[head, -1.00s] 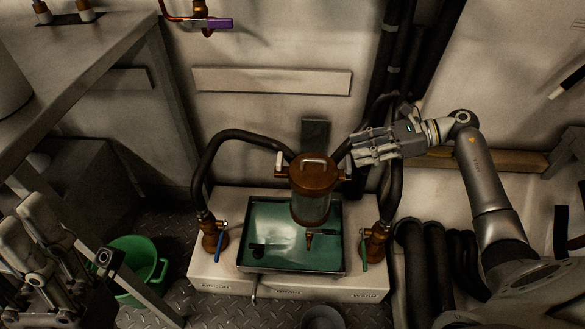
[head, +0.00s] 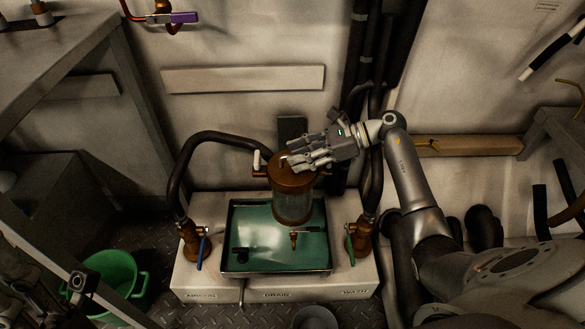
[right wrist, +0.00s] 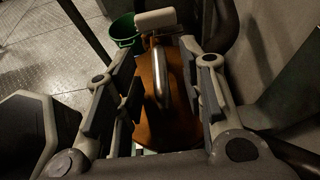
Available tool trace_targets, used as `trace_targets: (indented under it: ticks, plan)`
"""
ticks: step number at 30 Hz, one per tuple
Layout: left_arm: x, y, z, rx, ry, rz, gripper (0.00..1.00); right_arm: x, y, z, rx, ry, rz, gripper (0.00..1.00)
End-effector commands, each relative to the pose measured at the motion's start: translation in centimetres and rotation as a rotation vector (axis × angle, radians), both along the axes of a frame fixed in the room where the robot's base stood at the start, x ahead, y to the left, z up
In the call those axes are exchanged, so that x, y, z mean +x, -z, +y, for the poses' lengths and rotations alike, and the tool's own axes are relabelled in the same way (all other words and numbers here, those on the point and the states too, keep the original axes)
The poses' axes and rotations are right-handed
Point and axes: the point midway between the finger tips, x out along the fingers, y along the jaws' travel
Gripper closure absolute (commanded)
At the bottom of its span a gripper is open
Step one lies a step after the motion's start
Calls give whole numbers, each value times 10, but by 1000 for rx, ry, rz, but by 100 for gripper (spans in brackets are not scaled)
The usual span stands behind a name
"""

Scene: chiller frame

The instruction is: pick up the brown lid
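The brown lid (head: 290,176) sits on top of the clear cylinder (head: 293,206) above the green tray (head: 236,214). Its metal handle stands up on top; in the right wrist view the handle (right wrist: 160,78) lies between the fingers, with the brown lid (right wrist: 178,117) below. My right gripper (head: 296,162) is at the lid's top from the right and partly covers the handle in the head view. Its fingers are open and apart on both sides of the handle. My left gripper cannot be made out in the head view; only dark arm parts show at the lower left edge.
Hoses run to brass valves with a blue handle (head: 201,253) and a green handle (head: 350,250) on each side of the tray. A green bucket (head: 118,274) stands on the floor at left. Black pipes rise behind my right gripper. A metal table (head: 62,62) is at upper left.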

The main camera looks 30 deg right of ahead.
Motion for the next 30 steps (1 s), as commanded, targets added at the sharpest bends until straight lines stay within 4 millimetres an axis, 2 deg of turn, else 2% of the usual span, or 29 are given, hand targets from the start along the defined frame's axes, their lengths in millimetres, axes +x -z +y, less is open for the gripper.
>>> trace_targets:
  ticks: [5,14,26,30]
  plan:
    - [0,0,0,0,0,0,66,0,0,0,0,1,0,63]
    - [0,0,0,0,1,0,66,0,0,0,0,0,0,100]
    - [0,-1,0,0,0,0,66,0,-2,0,1,1,-2,100]
    - [0,-4,0,0,0,0,66,0,-8,-1,-1,1,-4,100]
